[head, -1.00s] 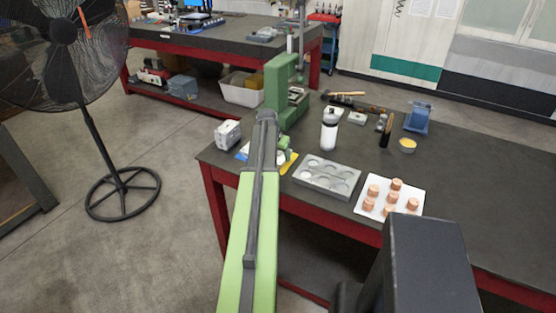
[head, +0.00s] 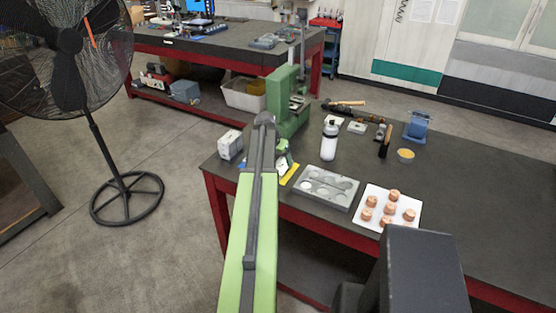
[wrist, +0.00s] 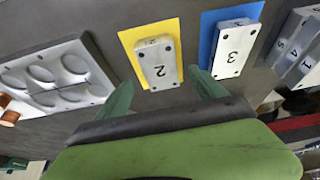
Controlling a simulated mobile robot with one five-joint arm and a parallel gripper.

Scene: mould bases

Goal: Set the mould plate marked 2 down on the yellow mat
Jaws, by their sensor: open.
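The mould plate marked 2 (wrist: 159,68) is a grey-white block with dark holes. In the wrist view it lies on the yellow mat (wrist: 128,40), with yellow showing around its far end and sides. My gripper (wrist: 160,78) is open, its two green fingers apart on either side of the plate's near end, with gaps between them and the plate. In the head view the yellow mat (head: 289,174) shows only in part beside my arm, which hides much of that spot.
Right of the yellow mat in the wrist view, a plate marked 3 (wrist: 234,48) lies on a blue mat (wrist: 207,27). More numbered blocks (wrist: 290,45) stand farther right. A grey tray with round hollows (wrist: 60,77) lies left. A green press (head: 284,98) stands behind my arm.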

